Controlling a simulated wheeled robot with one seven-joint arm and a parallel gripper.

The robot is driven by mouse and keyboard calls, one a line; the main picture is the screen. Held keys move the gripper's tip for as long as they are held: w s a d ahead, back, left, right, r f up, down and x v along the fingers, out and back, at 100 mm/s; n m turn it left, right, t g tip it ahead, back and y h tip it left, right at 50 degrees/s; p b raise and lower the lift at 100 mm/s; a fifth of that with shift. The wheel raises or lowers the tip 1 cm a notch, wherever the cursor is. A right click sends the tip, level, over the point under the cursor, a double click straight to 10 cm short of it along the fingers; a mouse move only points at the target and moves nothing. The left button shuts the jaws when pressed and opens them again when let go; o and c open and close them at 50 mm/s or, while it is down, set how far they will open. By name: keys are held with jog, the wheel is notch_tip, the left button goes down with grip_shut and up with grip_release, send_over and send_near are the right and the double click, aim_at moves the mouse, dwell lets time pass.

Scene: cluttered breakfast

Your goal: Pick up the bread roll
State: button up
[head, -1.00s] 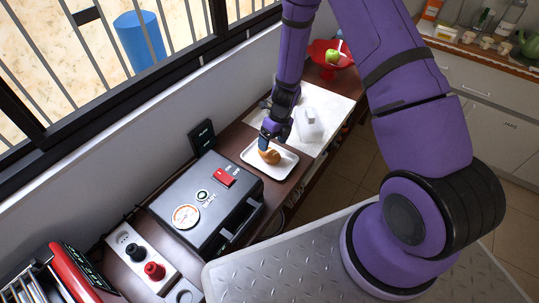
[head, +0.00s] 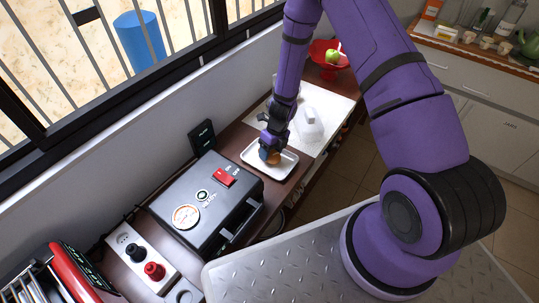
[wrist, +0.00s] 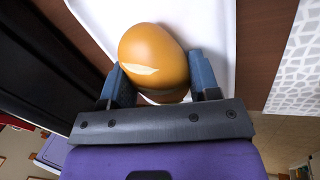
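The bread roll (head: 276,159) is golden brown and sits on a white tray (head: 284,174) on the brown counter; in the head view my gripper hides most of it. My gripper (head: 268,156) points down over the roll. In the wrist view, the roll (wrist: 153,55) lies between the two blue fingers of my gripper (wrist: 160,75), which stand apart on either side of it. The roll reaches close to both fingers; firm contact is not clear.
A black appliance (head: 205,200) with a gauge and red switch stands just in front of the tray. A white cloth (head: 325,100), a clear object (head: 310,125) and a red bowl (head: 330,70) with green fruit lie behind. A barred window runs along the left.

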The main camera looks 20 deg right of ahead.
dwell(0.3)
jog(key=shift+r, duration=1.15)
jog(key=shift+s+r, duration=0.45)
jog(key=shift+r, duration=0.2)
jog(key=s, duration=0.5)
jog(key=s+r, duration=0.1)
jog(key=s, duration=0.9)
jog(key=shift+r, duration=0.2)
jog(key=shift+a, duration=0.1)
